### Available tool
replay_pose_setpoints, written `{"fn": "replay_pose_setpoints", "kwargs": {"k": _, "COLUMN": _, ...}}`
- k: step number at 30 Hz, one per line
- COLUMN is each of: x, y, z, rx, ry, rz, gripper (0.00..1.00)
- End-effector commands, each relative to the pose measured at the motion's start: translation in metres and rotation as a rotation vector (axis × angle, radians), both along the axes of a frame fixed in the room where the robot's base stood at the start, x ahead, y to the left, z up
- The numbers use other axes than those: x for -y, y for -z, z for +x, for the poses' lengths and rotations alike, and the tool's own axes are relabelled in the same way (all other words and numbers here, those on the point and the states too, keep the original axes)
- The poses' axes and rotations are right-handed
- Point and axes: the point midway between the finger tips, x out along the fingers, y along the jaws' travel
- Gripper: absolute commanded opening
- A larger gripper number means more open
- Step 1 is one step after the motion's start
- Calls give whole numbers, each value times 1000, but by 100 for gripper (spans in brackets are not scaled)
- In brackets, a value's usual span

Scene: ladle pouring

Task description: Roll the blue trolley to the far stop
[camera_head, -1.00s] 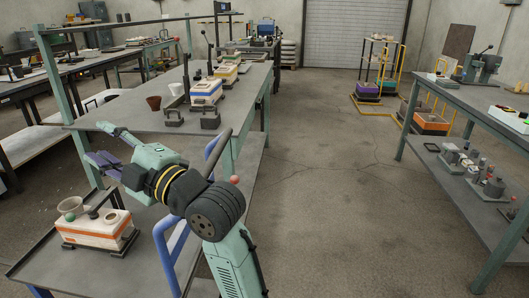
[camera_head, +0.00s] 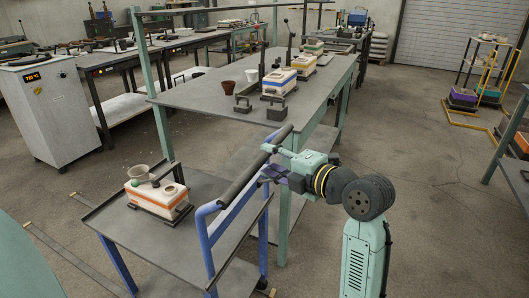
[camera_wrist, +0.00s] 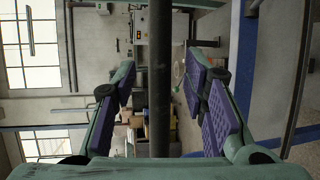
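The blue trolley has a blue tube frame (camera_head: 207,238), a grey top (camera_head: 140,226) and a handle bar with a black grip (camera_head: 241,180) along its right side. It stands at lower left in the head view. My gripper (camera_head: 268,164) is at the far half of that handle. In the wrist view my gripper (camera_wrist: 163,105) has its purple pads wide apart. A dark bar (camera_wrist: 161,70), apparently the handle grip, runs between them without touching either pad. I cannot tell which thing is the far stop.
A long grey workbench (camera_head: 190,95) stands close beyond the trolley. Floor strips (camera_head: 72,258) run at the trolley's left. A grey cabinet (camera_head: 48,112) stands at far left. Open floor lies right of the bench.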

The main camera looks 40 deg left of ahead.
Motion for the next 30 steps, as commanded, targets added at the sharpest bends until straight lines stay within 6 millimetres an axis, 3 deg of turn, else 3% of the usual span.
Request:
{"fn": "replay_pose_setpoints", "kwargs": {"k": 7, "x": -30, "y": 5, "z": 5, "rx": -1, "ry": -1, "rz": 0, "gripper": 40}}
{"fn": "replay_pose_setpoints", "kwargs": {"k": 18, "x": -34, "y": 7, "z": 5, "rx": 0, "ry": 0, "rz": 0, "gripper": 39}}
{"fn": "replay_pose_setpoints", "kwargs": {"k": 30, "x": -34, "y": 6, "z": 5, "rx": 0, "ry": 1, "rz": 1, "gripper": 12}}
